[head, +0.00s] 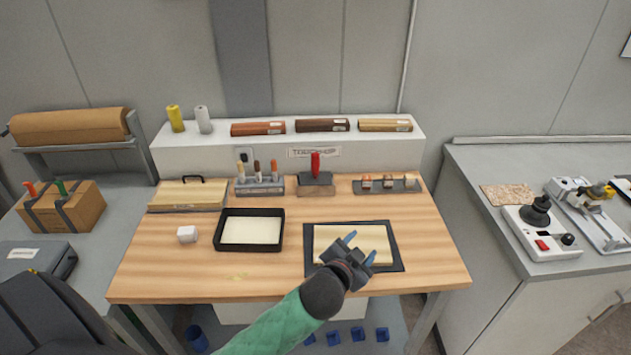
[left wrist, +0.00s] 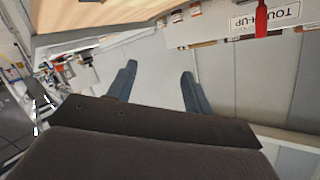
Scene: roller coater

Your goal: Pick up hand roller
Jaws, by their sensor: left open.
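The hand roller (head: 315,165) has a red upright handle and stands in a dark block at the back middle of the wooden bench. Its red handle also shows upside down at the top right of the left wrist view (left wrist: 261,18). My left gripper (head: 360,248) is open and empty, over the framed pale panel in front of the roller and to its right. Its two blue fingers also show apart in the left wrist view (left wrist: 158,74), with nothing between them. The roller's lower part is hard to make out. My right gripper is not in view.
A black tray (head: 219,235) with a pale inside lies left of the black-rimmed panel (head: 398,262). A tool rack (head: 259,188) stands left of the roller, and a small grey rack (head: 386,187) right of it.

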